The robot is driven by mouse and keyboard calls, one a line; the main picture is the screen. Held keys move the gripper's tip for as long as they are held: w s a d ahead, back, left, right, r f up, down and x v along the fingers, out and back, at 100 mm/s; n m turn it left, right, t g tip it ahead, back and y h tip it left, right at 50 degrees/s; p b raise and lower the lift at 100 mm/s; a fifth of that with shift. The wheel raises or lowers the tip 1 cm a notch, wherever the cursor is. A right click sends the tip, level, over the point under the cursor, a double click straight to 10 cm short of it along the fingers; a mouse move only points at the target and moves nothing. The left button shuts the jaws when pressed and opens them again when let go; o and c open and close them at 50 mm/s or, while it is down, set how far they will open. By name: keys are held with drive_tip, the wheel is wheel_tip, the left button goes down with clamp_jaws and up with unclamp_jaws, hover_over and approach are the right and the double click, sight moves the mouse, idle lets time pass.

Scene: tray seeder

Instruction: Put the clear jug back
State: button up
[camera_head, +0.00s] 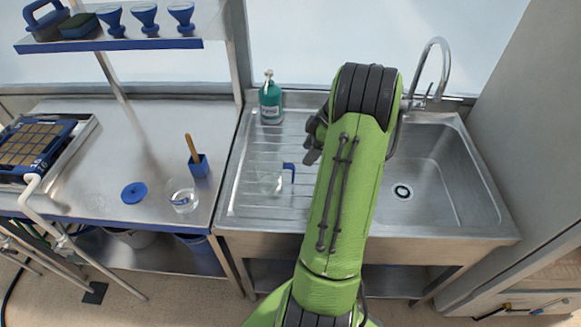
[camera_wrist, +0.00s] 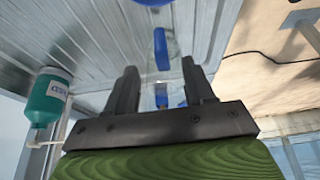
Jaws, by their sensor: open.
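The clear jug (camera_head: 270,180) stands upright on the ribbed drainboard left of the sink basin. Its blue handle (camera_head: 290,170) points right, towards my arm. My gripper (camera_head: 313,142) is above the drainboard, up and to the right of the jug, partly hidden by my green arm. In the wrist view my gripper (camera_wrist: 161,78) is open, its two dark fingers apart. The jug's blue handle (camera_wrist: 160,48) shows beyond and between the fingertips. The jug's clear body is faint there, and I cannot tell whether anything touches it.
A green bottle (camera_head: 271,100) stands at the back of the drainboard. The sink basin (camera_head: 435,180) and tap (camera_head: 440,70) are to the right. The left bench holds a clear cup (camera_head: 182,197), a blue lid (camera_head: 134,193), a blue block with a stick (camera_head: 197,165) and a seed tray (camera_head: 35,145).

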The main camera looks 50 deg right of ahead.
drive_tip(key=w+a+r+m+h, duration=0.1)
drive_tip(key=a+r+m, duration=0.1)
drive_tip(key=a+r, duration=0.75)
drive_tip(key=w+a+r+m+h, duration=0.15)
drive_tip(key=a+r, duration=0.25)
drive_tip(key=a, duration=1)
drive_tip(key=s+a+m+t, duration=0.2)
drive_tip(key=s+a+m, duration=0.2)
drive_tip(key=s+a, duration=0.5)
drive_tip(key=s, duration=0.4)
drive_tip(key=shift+a+r, duration=0.4)
